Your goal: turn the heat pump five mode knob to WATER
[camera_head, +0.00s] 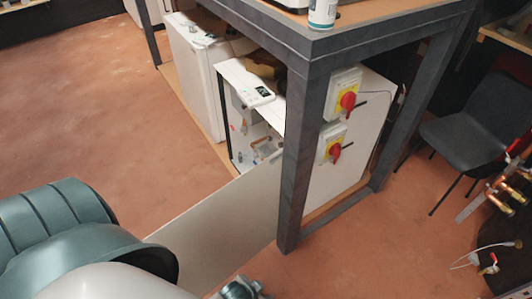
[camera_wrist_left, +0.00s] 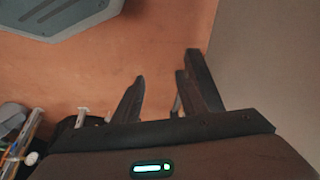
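An opened white heat pump unit (camera_head: 345,185) stands under a dark metal-framed table in the head view. A white controller with a small display (camera_head: 258,95) lies on its top. Two red rotary knobs on yellow plates, an upper one (camera_head: 347,101) and a lower one (camera_head: 335,151), are on its right side. I cannot read any label or tell which knob is the mode knob. In the left wrist view my left gripper (camera_wrist_left: 160,78) has its fingers apart, with nothing between them, over bare floor. Part of what appears to be my left wrist shows at the bottom of the head view. My right gripper is not seen.
The dark table leg (camera_head: 298,160) stands in front of the unit. A pale panel (camera_head: 215,235) stands left of the leg. A second white unit (camera_head: 193,75) is behind. A black chair (camera_head: 470,130) and copper pipework (camera_head: 505,190) are at right. The floor at left is clear.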

